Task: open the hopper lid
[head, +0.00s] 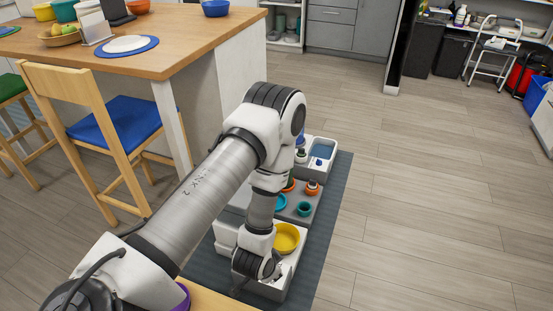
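I cannot clearly pick out the hopper lid. A white box-like part (226,232), possibly the hopper, stands at the left side of the feeding station on the floor, partly behind my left arm. A yellow bowl (286,238) sits in the near white tray (291,272), right of that part. My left arm reaches down from the lower left. Its gripper (258,284) is low over the near end of the station, left of and nearer than the bowl. The fingertips are small and mostly hidden, so their opening and any contact are unclear. My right gripper is out of view.
The station stands on a dark mat (331,190), with a teal cup (304,209), orange pots (312,188) and a blue-bottomed tray (320,152) farther back. A wooden table (190,50) and chair (120,120) are at left. Open floor (420,200) lies right.

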